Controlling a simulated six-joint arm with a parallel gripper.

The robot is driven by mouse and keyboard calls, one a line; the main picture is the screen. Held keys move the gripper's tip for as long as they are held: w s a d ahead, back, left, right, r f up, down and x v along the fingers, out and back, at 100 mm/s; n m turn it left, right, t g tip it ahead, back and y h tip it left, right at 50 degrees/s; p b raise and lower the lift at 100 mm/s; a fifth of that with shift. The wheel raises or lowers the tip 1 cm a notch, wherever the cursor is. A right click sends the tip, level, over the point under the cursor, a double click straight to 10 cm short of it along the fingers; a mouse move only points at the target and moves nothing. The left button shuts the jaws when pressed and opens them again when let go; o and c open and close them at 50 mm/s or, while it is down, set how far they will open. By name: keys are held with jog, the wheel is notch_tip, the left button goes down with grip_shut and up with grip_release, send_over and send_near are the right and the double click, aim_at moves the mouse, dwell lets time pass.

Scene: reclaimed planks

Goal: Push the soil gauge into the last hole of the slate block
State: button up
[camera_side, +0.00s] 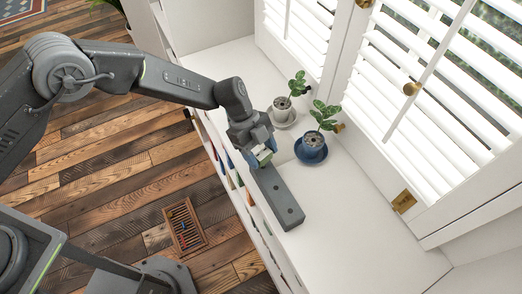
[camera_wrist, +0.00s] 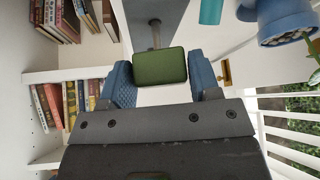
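The soil gauge has a green rounded head (camera_wrist: 159,66) and a thin grey probe (camera_wrist: 154,35), seen in the wrist view. My gripper (camera_wrist: 160,78) is shut on the head, with a blue finger pad on each side. In the side view my gripper (camera_side: 262,156) is above the far end of the slate block (camera_side: 280,200), a long dark grey bar on the white sill. Dark holes show in its top towards the near end. The probe points at the block (camera_wrist: 172,14) in the wrist view; I cannot tell whether its tip is in a hole.
A plant in a blue pot (camera_side: 312,142) stands close right of the block. Another in a pale pot (camera_side: 283,107) stands behind. White shutters (camera_side: 440,80) border the right. Bookshelves (camera_wrist: 85,90) lie below the sill. The near sill (camera_side: 355,235) is clear.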

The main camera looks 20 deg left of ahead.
jog(key=o, duration=0.4)
jog(key=shift+r, duration=0.1)
jog(key=v, duration=1.3)
jog(key=shift+r, duration=0.3)
jog(key=shift+w+a, duration=0.1)
jog(key=shift+a, duration=0.05)
notch_tip(320, 180, up, 9)
dwell(1.0)
dwell(0.5)
